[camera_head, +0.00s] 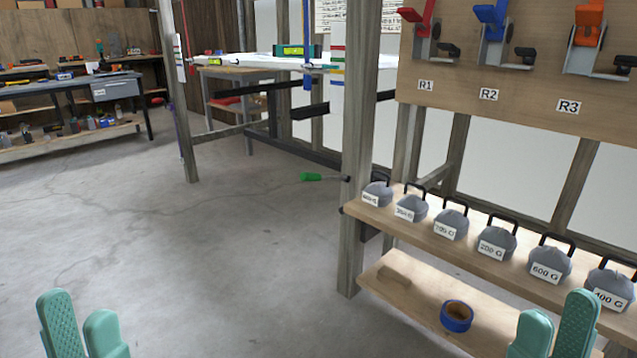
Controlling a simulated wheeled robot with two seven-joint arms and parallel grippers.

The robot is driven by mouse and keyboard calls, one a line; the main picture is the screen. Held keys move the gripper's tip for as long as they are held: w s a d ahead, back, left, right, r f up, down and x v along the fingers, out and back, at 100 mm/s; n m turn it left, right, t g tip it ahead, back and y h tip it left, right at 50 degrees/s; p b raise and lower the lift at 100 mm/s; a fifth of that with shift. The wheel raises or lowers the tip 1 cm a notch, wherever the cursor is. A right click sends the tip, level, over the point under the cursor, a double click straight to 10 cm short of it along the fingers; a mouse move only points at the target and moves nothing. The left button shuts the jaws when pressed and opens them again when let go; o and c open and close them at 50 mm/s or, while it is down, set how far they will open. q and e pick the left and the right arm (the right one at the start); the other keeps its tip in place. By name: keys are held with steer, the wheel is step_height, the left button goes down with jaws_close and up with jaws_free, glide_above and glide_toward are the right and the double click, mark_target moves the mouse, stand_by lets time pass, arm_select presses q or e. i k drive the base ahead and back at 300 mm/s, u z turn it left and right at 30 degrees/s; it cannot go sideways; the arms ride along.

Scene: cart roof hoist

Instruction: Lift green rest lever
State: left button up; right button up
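The green rest lever (312,177) sticks out to the left from the wooden post (353,150) in the middle of the head view, a little above the height of the weight shelf. Its dark rod meets the post. My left gripper (77,325) is at the bottom left, its two teal fingers apart with nothing between them. My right gripper (550,330) is at the bottom right, fingers apart and empty, in front of the lower shelf. Both are well apart from the lever.
Several grey labelled weights (450,224) stand on a shelf (430,242) right of the post. Blue tape (457,316) lies on the lower shelf (400,310). Red, blue and orange clamps hang on a board (450,88) above. A workbench (60,84) stands far left. Open floor (190,240) lies left of the post.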

mark_target(305, 177)
steer(key=k, duration=0.35)
steer(key=u, duration=0.65)
steer(key=i, duration=2.05)
steer(key=z, duration=1.45)
steer(key=i, duration=0.3)
steer(key=z, duration=0.1)
